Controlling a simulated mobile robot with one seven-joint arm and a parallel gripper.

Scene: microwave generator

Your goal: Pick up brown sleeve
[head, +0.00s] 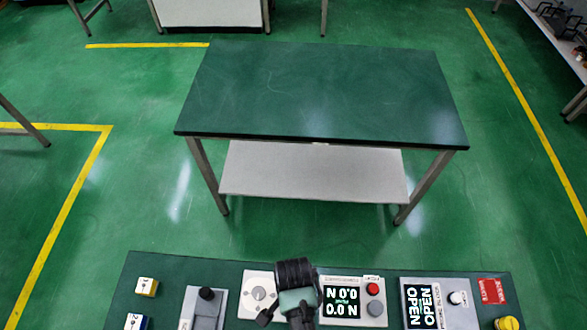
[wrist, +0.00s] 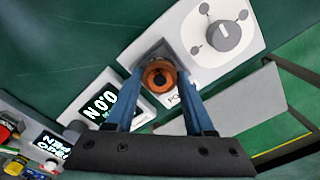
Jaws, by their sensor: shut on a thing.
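The brown sleeve (wrist: 160,77) is a small round copper-brown ring with a dark centre in the wrist view. It sits between the two blue fingers of my gripper (wrist: 161,84), which is shut on it from both sides. A pale fixture lies right behind the sleeve; I cannot tell whether the two touch. In the head view my arm covers the sleeve, and my gripper's fingertips cannot be made out.
A dial panel (wrist: 218,32) and a force display (wrist: 104,105) flank the sleeve. On the bench (head: 135,277) stand a lever box (head: 205,311), an OPEN display unit (head: 437,303) and coloured blocks. Beyond it, across green floor, is an empty green table (head: 325,90).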

